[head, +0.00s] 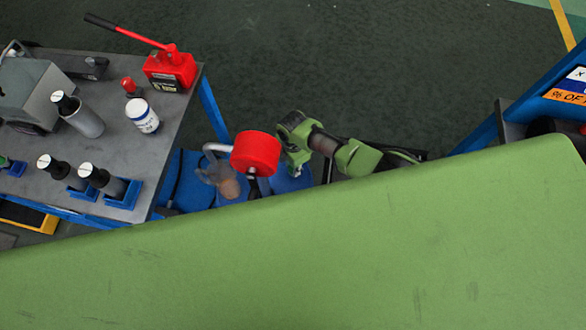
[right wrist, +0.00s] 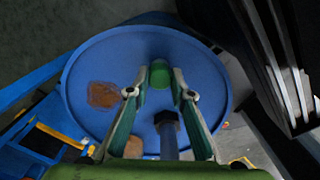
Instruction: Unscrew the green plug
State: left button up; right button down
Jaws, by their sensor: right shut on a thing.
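The green plug (right wrist: 160,75) sits on the top of the blue drum (right wrist: 205,75), towards its far rim in the right wrist view. My right gripper (right wrist: 160,90) reaches down over the drum and is shut on the plug, with a finger on each side of it. In the head view the same gripper (head: 296,166) points down at the blue drum (head: 285,184), and the plug is hidden there. My left gripper is in neither view.
A red cylinder (head: 257,152) on a dark stem stands close left of my right gripper, with a grey curved pipe (head: 213,149) beside it. A grey workbench (head: 100,135) holds bottles and a red jack (head: 170,70). A blue frame stands at right.

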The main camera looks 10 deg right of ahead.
jog(key=shift+w+r, duration=0.1)
jog(key=n, duration=0.3)
jog(key=shift+b, duration=0.35)
jog(key=shift+n, duration=1.1)
jog(key=n+b, duration=0.1)
jog(key=n, duration=0.2)
jog(key=shift+n+b, duration=0.3)
jog(key=shift+n, duration=0.7)
jog(key=c, duration=1.7)
grip_release()
jog(key=shift+c, duration=0.9)
